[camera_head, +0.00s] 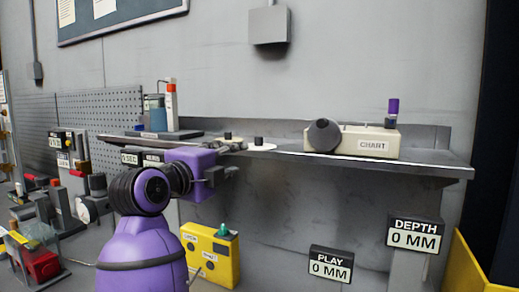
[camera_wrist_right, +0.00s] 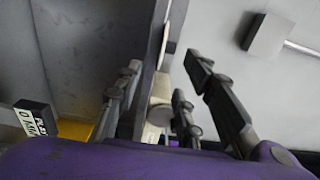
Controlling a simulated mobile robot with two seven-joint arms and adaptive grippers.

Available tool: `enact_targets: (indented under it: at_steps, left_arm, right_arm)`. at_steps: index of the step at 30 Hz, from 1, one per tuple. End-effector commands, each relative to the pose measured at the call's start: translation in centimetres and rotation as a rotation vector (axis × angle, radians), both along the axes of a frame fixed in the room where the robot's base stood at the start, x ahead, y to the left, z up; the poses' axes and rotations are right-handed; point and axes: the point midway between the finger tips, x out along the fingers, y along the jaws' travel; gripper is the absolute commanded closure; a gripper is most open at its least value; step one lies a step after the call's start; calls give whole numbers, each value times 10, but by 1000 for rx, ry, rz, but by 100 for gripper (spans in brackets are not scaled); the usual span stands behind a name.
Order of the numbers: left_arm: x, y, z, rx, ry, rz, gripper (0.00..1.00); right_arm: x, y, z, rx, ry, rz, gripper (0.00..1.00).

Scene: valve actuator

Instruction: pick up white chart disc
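A white disc (camera_head: 262,147) with a black knob lies on the grey wall shelf (camera_head: 425,167), left of the cream box labelled CHART (camera_head: 358,143). A cream disc (camera_head: 228,138) with a dark knob is just left of it. My right gripper (camera_head: 236,160) is at the shelf's front edge, left of and apart from the white disc. In the right wrist view its fingers (camera_wrist_right: 160,88) are spread, with the shelf edge and CHART box (camera_wrist_right: 158,112) showing between them. My left gripper is not in view.
Below are a yellow box (camera_head: 211,256), a PLAY display (camera_head: 331,265) and a DEPTH display (camera_head: 414,234). The wall above the shelf is mostly clear.

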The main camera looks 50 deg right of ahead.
Motion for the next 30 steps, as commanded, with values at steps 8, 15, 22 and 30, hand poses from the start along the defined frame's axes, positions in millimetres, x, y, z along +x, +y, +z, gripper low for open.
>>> enact_targets:
  at_steps: [8,15,22,30]
  left_arm:
    - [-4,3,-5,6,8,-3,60]
    - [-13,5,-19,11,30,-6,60]
    - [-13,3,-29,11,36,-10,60]
    - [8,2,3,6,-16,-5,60]
  right_arm:
    - [3,-7,-1,-1,1,-1,64]
    - [11,-38,-3,-1,3,-3,64]
    - [20,-70,-3,-2,2,-2,64]
    - [26,-92,4,-1,-1,0,64]
